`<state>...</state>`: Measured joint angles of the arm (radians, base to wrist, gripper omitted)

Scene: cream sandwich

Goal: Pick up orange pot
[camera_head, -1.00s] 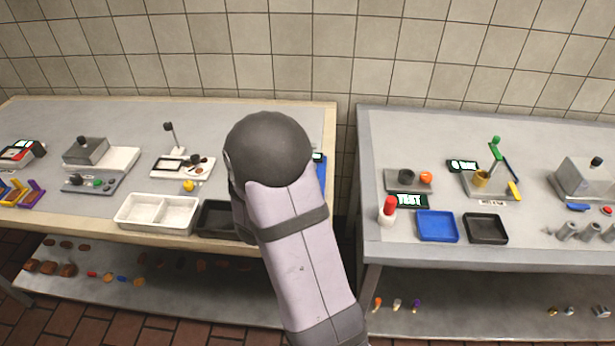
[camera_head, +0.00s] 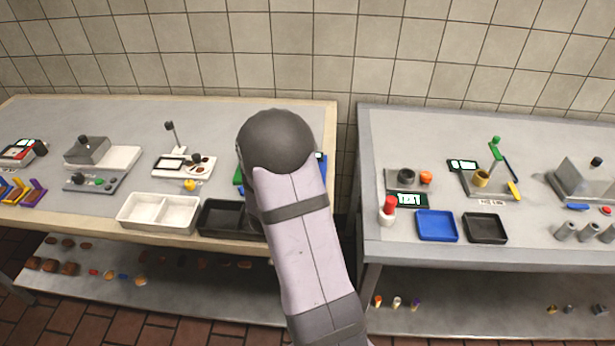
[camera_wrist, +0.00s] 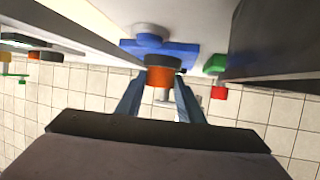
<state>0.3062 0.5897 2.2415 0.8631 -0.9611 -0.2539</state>
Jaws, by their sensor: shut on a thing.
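The orange pot (camera_wrist: 160,77), with a dark band (camera_wrist: 163,60) at one end, sits between the two fingers of my gripper (camera_wrist: 159,98) in the wrist view. The fingers are shut on it. A blue surface with a round blue part (camera_wrist: 150,37) shows just beyond the pot; I cannot tell whether they touch. In the head view my arm hides both the gripper and the pot.
A black tray (camera_head: 205,218) and a white two-part tray (camera_head: 122,216) stand at the left table's front edge. The right table bears a blue tray (camera_head: 437,239), a black tray (camera_head: 486,241) and a red-capped bottle (camera_head: 388,211). A gap separates the tables.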

